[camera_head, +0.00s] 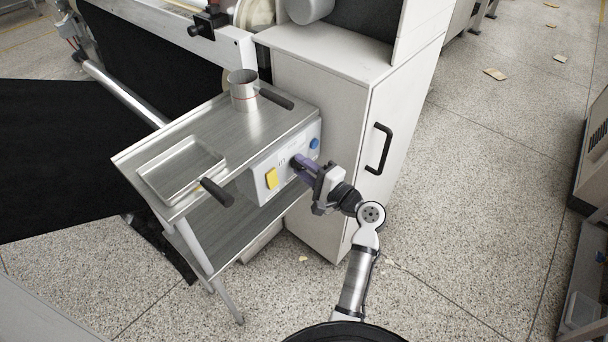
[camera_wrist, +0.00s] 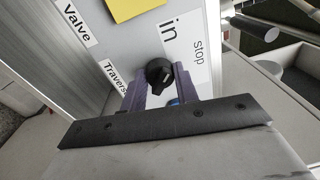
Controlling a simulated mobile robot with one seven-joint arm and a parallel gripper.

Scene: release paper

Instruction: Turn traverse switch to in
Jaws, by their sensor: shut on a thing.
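The traverse switch (camera_wrist: 158,74) is a black rotary knob on the white control panel (camera_head: 253,181). In the wrist view it sits between the purple fingers of my gripper (camera_wrist: 160,82), which is shut on it. The panel's "Traverse" label (camera_wrist: 115,77) is left of the knob, and the "in" label (camera_wrist: 169,38) is above it. A "stop" label (camera_wrist: 199,52) is at the right. In the head view my gripper (camera_head: 299,165) reaches the panel from the right, and the knob is mostly hidden by the fingers. The knob's pointer direction is not clear.
A yellow square (camera_head: 272,178) and a blue button (camera_head: 314,143) are on the panel. The metal cart shelf (camera_head: 215,130) above holds a tray (camera_head: 182,168) and a metal cup (camera_head: 243,91). A white cabinet (camera_head: 345,130) stands behind my gripper.

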